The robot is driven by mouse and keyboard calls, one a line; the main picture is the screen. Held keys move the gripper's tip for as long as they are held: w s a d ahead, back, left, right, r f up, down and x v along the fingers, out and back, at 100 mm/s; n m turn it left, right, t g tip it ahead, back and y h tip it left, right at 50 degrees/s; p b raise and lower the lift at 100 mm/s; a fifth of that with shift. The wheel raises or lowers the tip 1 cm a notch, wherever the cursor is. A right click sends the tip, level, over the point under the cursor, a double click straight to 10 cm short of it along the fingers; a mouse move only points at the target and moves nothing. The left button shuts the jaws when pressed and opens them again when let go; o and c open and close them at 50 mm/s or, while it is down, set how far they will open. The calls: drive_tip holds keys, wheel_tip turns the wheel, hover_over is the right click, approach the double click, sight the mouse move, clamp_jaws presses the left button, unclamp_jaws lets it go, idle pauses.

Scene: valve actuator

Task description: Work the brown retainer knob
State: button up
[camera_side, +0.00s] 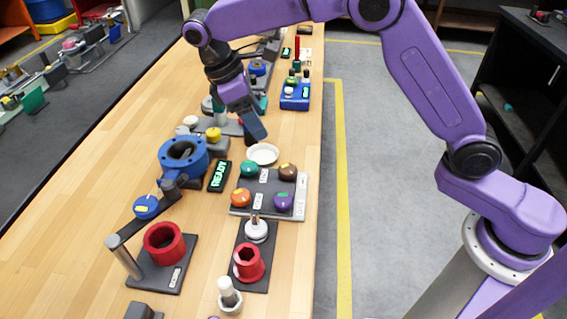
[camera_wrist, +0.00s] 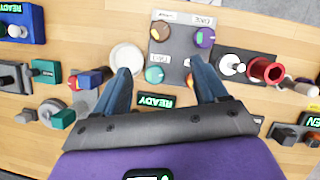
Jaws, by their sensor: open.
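The brown knob (camera_side: 287,171) sits at the far right corner of a grey panel (camera_side: 268,188), which also carries green, orange and purple knobs. In the wrist view the brown knob (camera_wrist: 161,28) is at the top, beyond my fingertips, with a light mark on it. My gripper (camera_side: 257,132) is above the table, a little beyond the panel and left of the brown knob in the side view. In the wrist view my gripper (camera_wrist: 161,70) has its two fingers wide apart with nothing held between them. It does not touch the brown knob.
The green knob (camera_side: 248,169), orange knob (camera_side: 240,198) and purple knob (camera_side: 282,202) stand close to the brown one. A white dish (camera_side: 263,154) lies just beyond the panel. A READY display (camera_side: 219,176) and a blue flanged ring (camera_side: 183,158) are to the left.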

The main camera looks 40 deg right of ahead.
sight(286, 169)
drive_tip(key=x, duration=1.5)
drive_tip(key=shift+d+f, duration=0.1)
drive_tip(key=shift+f, duration=0.2)
drive_tip(key=c, duration=1.1)
